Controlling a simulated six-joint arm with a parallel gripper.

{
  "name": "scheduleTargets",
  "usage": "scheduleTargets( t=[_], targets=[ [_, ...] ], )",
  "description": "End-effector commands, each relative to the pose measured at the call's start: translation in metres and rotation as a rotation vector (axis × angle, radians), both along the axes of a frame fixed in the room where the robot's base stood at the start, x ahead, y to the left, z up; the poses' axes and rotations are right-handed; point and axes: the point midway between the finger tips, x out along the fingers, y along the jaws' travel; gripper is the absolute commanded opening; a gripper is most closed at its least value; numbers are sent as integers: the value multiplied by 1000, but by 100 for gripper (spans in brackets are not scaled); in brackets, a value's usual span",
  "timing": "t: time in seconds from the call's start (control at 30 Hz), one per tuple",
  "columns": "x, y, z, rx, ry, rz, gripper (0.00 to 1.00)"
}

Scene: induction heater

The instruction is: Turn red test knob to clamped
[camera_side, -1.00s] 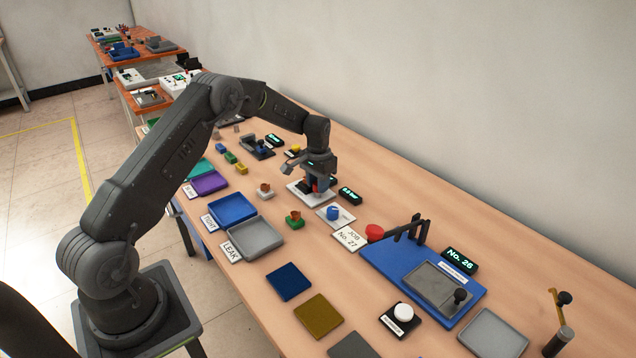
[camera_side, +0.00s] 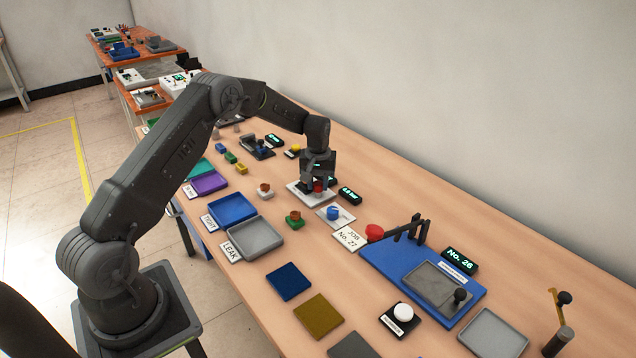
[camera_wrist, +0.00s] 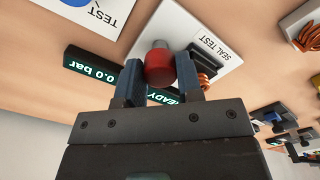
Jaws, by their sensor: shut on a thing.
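The red test knob (camera_side: 318,187) stands on the white seal test plate (camera_side: 299,190) below my gripper (camera_side: 317,184) in the side view. The white plate (camera_wrist: 185,25) carries the label "SEAL TEST". A copper-coloured coil part (camera_wrist: 204,80) shows beside the right finger, partly hidden. I cannot read the knob's clamped mark.
A blue knob (camera_side: 333,213) on a white TEST plate is nearby. A blue fixture (camera_side: 385,262) stands to the right. Trays, including a grey one (camera_side: 256,238), lie on the left.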

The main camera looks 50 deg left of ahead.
Motion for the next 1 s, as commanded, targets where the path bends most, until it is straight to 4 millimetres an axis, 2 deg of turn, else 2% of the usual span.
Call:
scheduleTargets(
  t=[0.47,0.5,0.7,0.77,1.0],
  targets=[
    [1,1,1,2,-6,15,10],
    [1,1,1,2,-6,15,36],
    [1,1,1,1,-4,13,55],
    [1,0,0,1,-3,13,59],
    [0,0,2,1,-2,12,59]
  ],
)
